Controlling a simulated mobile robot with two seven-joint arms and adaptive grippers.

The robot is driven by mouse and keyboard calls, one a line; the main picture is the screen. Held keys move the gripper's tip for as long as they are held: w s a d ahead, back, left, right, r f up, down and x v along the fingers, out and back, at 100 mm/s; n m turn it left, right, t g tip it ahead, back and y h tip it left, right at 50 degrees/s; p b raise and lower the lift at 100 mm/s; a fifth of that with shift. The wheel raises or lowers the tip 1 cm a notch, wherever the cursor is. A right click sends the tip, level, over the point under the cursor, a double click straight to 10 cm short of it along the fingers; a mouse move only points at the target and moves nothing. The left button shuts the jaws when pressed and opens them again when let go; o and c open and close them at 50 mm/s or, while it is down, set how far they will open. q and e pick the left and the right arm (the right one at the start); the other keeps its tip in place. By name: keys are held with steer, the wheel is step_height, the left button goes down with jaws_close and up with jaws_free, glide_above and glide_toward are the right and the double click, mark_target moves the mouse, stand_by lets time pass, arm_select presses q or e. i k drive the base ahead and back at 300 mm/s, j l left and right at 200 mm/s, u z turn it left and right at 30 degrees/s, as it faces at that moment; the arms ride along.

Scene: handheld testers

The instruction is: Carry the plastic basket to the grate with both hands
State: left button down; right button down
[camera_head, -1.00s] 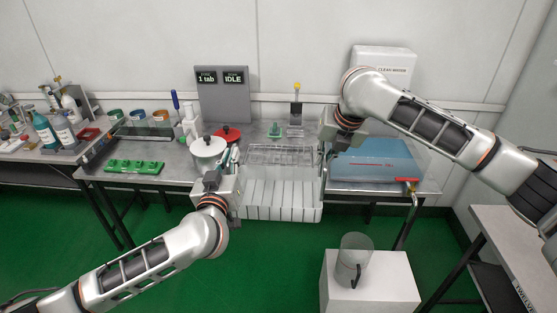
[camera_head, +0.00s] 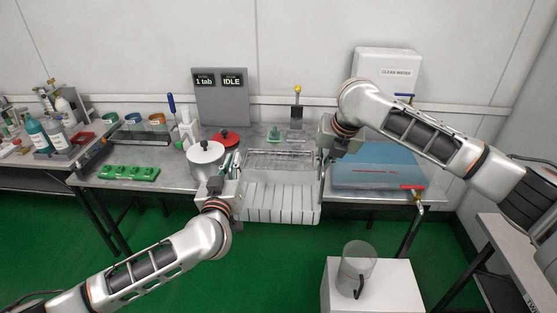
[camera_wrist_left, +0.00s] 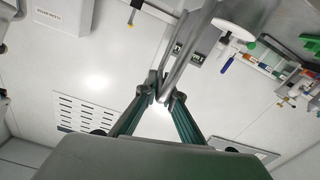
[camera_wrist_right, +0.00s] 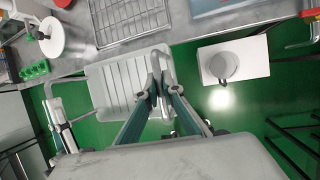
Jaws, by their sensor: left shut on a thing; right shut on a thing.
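The plastic basket (camera_head: 280,204) is pale, with a ribbed wall. It hangs in front of the table's front edge, over the green floor. The wire grate (camera_head: 280,160) lies on the table just behind it, partly overlapped by the basket in the head view. My left gripper (camera_head: 236,180) is at the basket's left side; the left wrist view shows its fingers (camera_wrist_left: 166,97) shut on a grey handle bar. My right gripper (camera_head: 325,155) is at the right side; the right wrist view shows its fingers (camera_wrist_right: 157,88) shut on the other handle.
A white pot (camera_head: 205,158) and a red lid (camera_head: 226,138) stand left of the grate. A blue box (camera_head: 378,165) with a red tap (camera_head: 413,187) stands right of it. A white stand (camera_head: 372,290) holding a clear jug (camera_head: 357,267) is at the front right.

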mark_target(278, 164)
steer(key=i, duration=0.85)
